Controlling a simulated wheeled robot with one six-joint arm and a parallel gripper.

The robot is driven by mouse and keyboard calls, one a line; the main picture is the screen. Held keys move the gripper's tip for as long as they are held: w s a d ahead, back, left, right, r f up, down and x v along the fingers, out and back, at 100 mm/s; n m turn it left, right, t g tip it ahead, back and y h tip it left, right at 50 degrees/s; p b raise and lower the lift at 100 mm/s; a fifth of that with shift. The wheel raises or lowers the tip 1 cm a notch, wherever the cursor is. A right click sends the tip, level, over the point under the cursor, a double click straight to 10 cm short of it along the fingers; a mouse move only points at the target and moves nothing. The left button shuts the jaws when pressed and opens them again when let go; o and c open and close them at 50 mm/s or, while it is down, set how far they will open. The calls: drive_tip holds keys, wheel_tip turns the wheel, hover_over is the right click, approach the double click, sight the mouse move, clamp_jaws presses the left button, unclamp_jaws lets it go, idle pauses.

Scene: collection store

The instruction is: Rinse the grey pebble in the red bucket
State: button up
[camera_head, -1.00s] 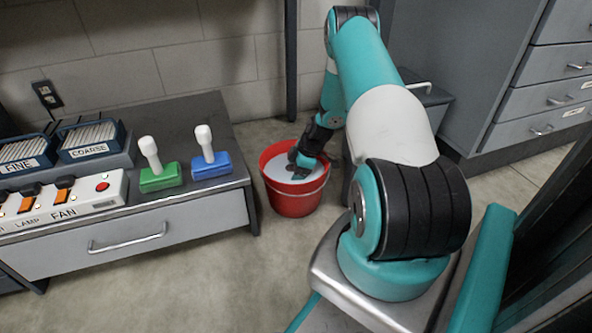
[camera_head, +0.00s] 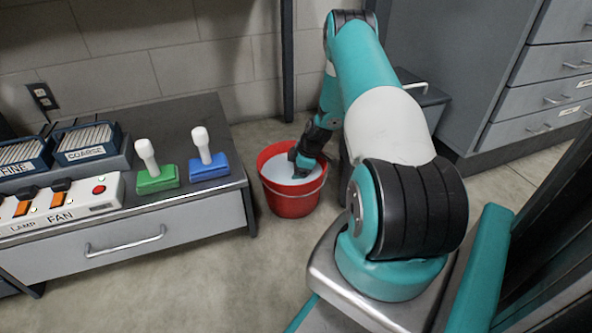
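The red bucket (camera_head: 291,202) stands on the floor just right of the low grey cabinet. It holds pale, whitish-blue liquid. My arm reaches down into it from the upper right. My gripper (camera_head: 299,174) is at the liquid's surface inside the bucket, near the right side of the opening. Its fingertips are small and dark, and I cannot tell whether they are open or shut. The grey pebble cannot be made out; anything between the fingers or under the liquid is hidden.
The low cabinet (camera_head: 190,214) carries a green-based stamp-like block (camera_head: 156,181), a blue one (camera_head: 209,168), a switch panel (camera_head: 64,215) and boxes marked FINE (camera_head: 20,168) and COARSE (camera_head: 86,155). A dark post (camera_head: 287,60) stands behind the bucket. Grey drawers (camera_head: 540,99) are at right. Floor in front is clear.

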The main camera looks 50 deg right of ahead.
sight(289, 176)
drive_tip(key=shift+w+a+f+y, duration=0.1)
drive_tip(key=shift+a+f, duration=0.1)
drive_tip(key=shift+a, duration=0.4)
drive_tip(key=shift+w+a+f+y, duration=0.1)
drive_tip(key=shift+a+f, duration=0.15)
drive_tip(key=shift+a, duration=0.4)
drive_tip(key=shift+w+a+f+y, duration=0.1)
drive_tip(key=shift+a+f, duration=0.1)
drive_tip(key=shift+a, duration=0.4)
drive_tip(key=shift+s+d, duration=0.15)
drive_tip(key=shift+d, duration=0.1)
drive_tip(key=shift+s+d, duration=0.3)
drive_tip(key=shift+d, duration=0.25)
drive_tip(key=shift+s+d, duration=0.3)
drive_tip(key=shift+d, duration=0.25)
drive_tip(key=shift+d+p, duration=0.1)
drive_tip(key=shift+p, duration=0.2)
drive_tip(key=shift+w+r, duration=0.15)
drive_tip(key=shift+w, duration=0.05)
drive_tip(key=shift+w+a+p, duration=0.2)
drive_tip(key=shift+w+a, duration=0.1)
drive_tip(key=shift+a, duration=0.35)
drive_tip(key=shift+w+a+p, duration=0.2)
drive_tip(key=shift+w+a, duration=0.1)
drive_tip(key=shift+a, duration=0.3)
